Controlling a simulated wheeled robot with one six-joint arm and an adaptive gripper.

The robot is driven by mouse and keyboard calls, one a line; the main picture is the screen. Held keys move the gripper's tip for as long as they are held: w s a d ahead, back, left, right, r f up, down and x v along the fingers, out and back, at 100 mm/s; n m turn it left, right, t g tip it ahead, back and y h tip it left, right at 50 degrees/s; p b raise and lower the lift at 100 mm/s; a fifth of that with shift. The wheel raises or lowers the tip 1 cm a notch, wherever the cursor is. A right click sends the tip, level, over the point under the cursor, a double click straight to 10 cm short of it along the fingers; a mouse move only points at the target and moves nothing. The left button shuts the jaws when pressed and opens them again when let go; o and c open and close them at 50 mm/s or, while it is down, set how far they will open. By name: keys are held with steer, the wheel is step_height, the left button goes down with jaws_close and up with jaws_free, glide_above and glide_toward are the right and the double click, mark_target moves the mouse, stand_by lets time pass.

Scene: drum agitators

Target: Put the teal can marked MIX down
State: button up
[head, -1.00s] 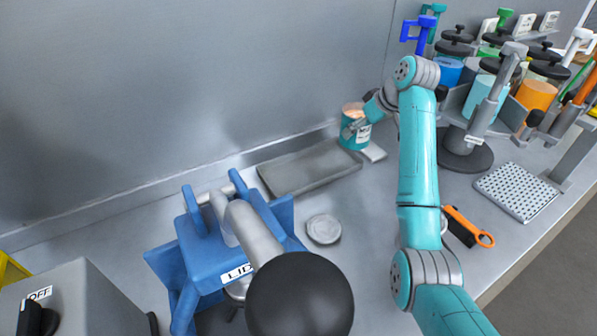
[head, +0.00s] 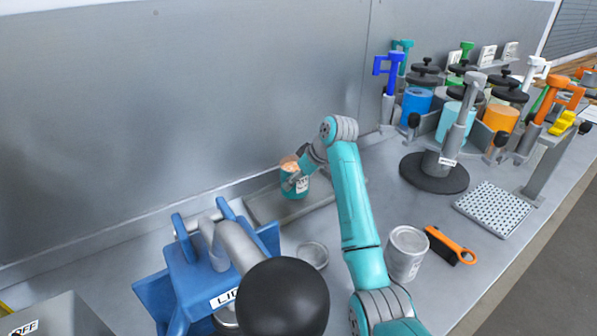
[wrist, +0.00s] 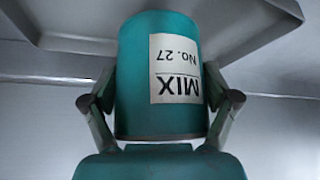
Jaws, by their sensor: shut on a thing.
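The teal can (head: 294,186) is held by my gripper (head: 300,176) over the grey tray at the back of the bench. It has orange-brown contents at its open top and a white label. In the wrist view the can (wrist: 142,100) shows its label "MIX No. 27" upside down. The gripper fingers (wrist: 158,108) are shut on both sides of it. I cannot tell whether the can's base touches the tray (head: 262,208).
A blue lid press (head: 200,275) with a black ball handle (head: 284,297) stands front left. A round lid (head: 312,254) lies beside it. A grey can (head: 406,252), an orange-handled tool (head: 452,246) and a perforated plate (head: 492,209) are on the right. Coloured cans and clamps stand behind.

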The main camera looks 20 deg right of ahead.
steer(key=shift+f, duration=1.6)
steer(key=shift+f, duration=0.1)
steer(key=o, duration=1.5)
steer(key=shift+d, duration=0.1)
steer(key=shift+o, duration=0.2)
steer(key=v, duration=1.2)
